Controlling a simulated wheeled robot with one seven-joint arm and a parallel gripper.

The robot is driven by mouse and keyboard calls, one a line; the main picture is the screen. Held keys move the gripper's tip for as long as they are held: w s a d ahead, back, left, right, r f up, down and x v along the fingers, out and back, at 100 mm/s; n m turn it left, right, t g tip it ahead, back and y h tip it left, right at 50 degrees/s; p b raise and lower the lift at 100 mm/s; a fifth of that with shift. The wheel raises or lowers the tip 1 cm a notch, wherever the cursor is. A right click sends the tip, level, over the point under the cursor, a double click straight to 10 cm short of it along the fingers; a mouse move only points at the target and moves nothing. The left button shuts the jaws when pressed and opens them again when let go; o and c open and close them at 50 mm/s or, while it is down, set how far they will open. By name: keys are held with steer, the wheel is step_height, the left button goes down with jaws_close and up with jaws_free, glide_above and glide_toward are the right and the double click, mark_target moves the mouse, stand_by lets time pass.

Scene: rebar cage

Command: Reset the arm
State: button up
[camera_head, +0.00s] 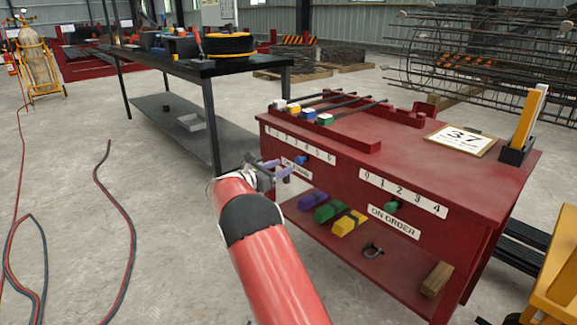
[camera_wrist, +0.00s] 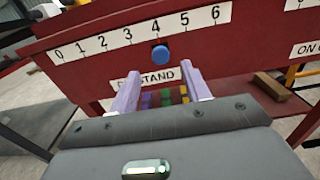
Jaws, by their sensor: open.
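My red arm reaches up from the bottom of the head view, and my gripper (camera_head: 279,170) is at the left front of the red bench (camera_head: 420,150). In the wrist view my gripper (camera_wrist: 158,82) shows two pale purple fingers spread apart with nothing between them. The fingers point at the bench front, just below the number strip (camera_wrist: 140,32) marked 0 to 6. A blue knob (camera_wrist: 160,53) sits under the 4 on that strip. A label partly hidden by a finger reads "STAND" (camera_wrist: 160,77). I cannot tell whether the fingers touch the bench.
A green knob (camera_head: 393,206) sits under a second strip. The bench top holds bars with coloured blocks (camera_head: 325,119), a "37" sign (camera_head: 462,139) and a yellow upright piece (camera_head: 529,115). Coloured blocks (camera_head: 330,211) lie on the lower shelf. A dark table (camera_head: 200,68) stands behind; hoses cross the left floor.

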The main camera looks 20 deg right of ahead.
steer(key=shift+s+a, duration=0.2)
steer(key=shift+a, duration=0.25)
steer(key=s+d+r+m+g+y, duration=0.1)
steer(key=s+r+m+y, duration=0.2)
steer(key=s, duration=0.4)
steer(key=s+r+m+g+y, duration=0.15)
steer(key=s+m, duration=0.25)
steer(key=s, duration=0.4)
steer(key=s+d+r+m+g+y, duration=0.1)
steer(key=s+r+m+y, duration=0.2)
steer(key=s, duration=0.4)
steer(key=s+a+f+m+t+y, duration=0.1)
steer(key=s+a+m+y, duration=0.2)
steer(key=s, duration=0.5)
steer(key=s+a+f+m+t+y, duration=0.1)
steer(key=s+a+f+m+y, duration=0.1)
steer(key=s+a+m, duration=0.3)
steer(key=s+a+f+m+t+y, duration=0.1)
steer(key=s+a+m+y, duration=0.3)
steer(key=s, duration=0.9)
steer(key=shift+a+f, duration=0.65)
steer(key=shift+f, duration=0.1)
steer(key=shift+y, duration=0.25)
